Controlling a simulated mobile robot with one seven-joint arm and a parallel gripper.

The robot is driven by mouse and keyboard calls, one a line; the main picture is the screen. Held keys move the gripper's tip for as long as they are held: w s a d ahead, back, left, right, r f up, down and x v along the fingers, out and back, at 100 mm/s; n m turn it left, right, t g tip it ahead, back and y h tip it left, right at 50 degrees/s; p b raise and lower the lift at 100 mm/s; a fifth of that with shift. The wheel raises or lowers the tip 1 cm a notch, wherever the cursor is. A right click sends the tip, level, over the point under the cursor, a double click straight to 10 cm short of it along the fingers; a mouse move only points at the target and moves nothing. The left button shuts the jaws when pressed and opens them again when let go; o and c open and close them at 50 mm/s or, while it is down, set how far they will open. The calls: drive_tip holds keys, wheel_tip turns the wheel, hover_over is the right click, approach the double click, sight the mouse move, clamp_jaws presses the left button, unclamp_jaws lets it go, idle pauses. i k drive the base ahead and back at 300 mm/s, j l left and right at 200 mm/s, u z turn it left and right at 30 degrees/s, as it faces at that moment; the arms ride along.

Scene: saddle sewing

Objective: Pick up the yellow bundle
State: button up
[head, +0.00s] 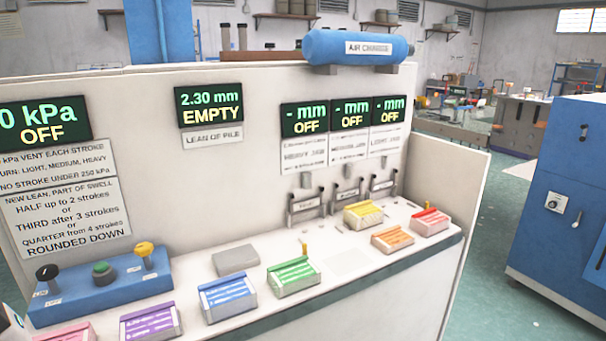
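The yellow bundle (363,215) lies on the white bench top (330,292) right of centre, close to the back panel. It sits in front of the metal clamp-like fixtures (346,195), behind the row of other coloured bundles. Its top is yellow and its sides look paler. Nothing covers it from this view. My gripper is not in view, so I cannot see whether it holds anything.
Green (293,276), blue (228,298), purple (151,322), orange (392,239) and red (430,222) bundles line the bench front. A grey block (235,260) lies behind blue. A blue control box (100,288) stands left. A small yellow-topped peg (304,249) rises behind green.

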sight(365, 215)
drive_tip(key=i+l+u, duration=0.25)
drive_tip(key=l, duration=0.3)
drive_tip(key=i+l+u, duration=0.15)
drive_tip(key=i+l, duration=0.1)
drive_tip(key=i, duration=0.85)
